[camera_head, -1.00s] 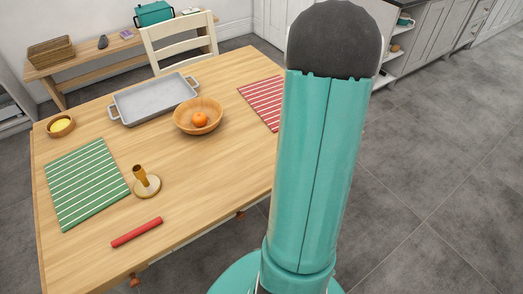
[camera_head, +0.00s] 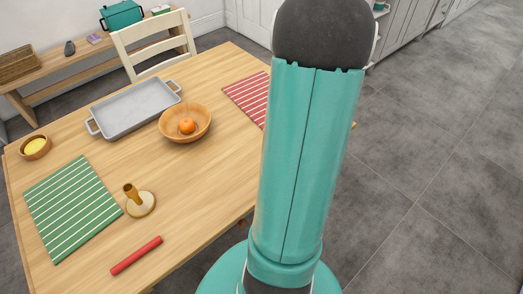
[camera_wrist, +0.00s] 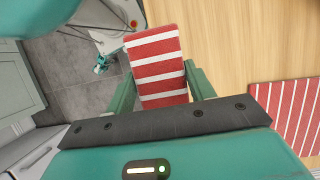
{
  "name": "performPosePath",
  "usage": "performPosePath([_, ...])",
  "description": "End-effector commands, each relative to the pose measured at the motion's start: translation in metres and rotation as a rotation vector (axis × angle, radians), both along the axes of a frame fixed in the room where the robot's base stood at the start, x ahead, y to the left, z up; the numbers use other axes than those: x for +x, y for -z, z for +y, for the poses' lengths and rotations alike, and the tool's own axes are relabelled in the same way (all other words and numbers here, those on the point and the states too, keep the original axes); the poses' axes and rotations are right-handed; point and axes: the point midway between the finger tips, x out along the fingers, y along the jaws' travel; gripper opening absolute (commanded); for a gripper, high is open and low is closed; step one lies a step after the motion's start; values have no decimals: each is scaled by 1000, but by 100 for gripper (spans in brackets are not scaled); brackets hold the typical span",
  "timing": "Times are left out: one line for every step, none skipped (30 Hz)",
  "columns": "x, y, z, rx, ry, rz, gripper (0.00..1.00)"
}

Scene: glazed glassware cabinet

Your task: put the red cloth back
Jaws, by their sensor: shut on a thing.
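A red cloth with white stripes (camera_wrist: 158,62) is in the wrist view, between the two green fingers of my gripper (camera_wrist: 160,75), which is shut on it. The cloth looks flat and stands out beyond the fingers, with the wooden table behind its right side and grey floor to its left. In the head view my gripper and this held cloth are hidden behind my arm.
A red striped mat (camera_head: 248,96) lies on the table (camera_head: 200,185), and shows in the wrist view (camera_wrist: 290,112). A wooden bowl with an orange (camera_head: 186,126), grey tray (camera_head: 135,108), green striped mat (camera_head: 72,210), candle holder (camera_head: 139,204) and red stick (camera_head: 136,256) are there too.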

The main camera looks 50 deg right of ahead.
Motion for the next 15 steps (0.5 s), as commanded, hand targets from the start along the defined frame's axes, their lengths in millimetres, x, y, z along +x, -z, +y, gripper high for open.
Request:
performPosePath([12,6,-2,3,-4,0,17])
performPosePath([18,9,-3,4,-5,0,17])
performPosePath([27,13,-5,3,-5,1,17])
performPosePath([33,17,-7,3,-4,1,17])
performPosePath([40,19,-8,2,-4,0,17])
performPosePath([48,23,-10,3,-5,1,17])
performPosePath([55,26,-11,3,-4,0,17])
performPosePath([61,30,-12,4,-4,-1,17])
performPosePath([67,38,-13,4,-3,1,17])
performPosePath([71,45,-14,5,-3,1,17])
performPosePath([76,50,-15,5,-4,0,17])
performPosePath([82,57,-16,4,-4,1,17])
performPosePath([87,62,-17,4,-4,1,17])
performPosePath([90,66,-18,4,-4,1,17])
performPosePath([94,71,-18,4,-4,1,17])
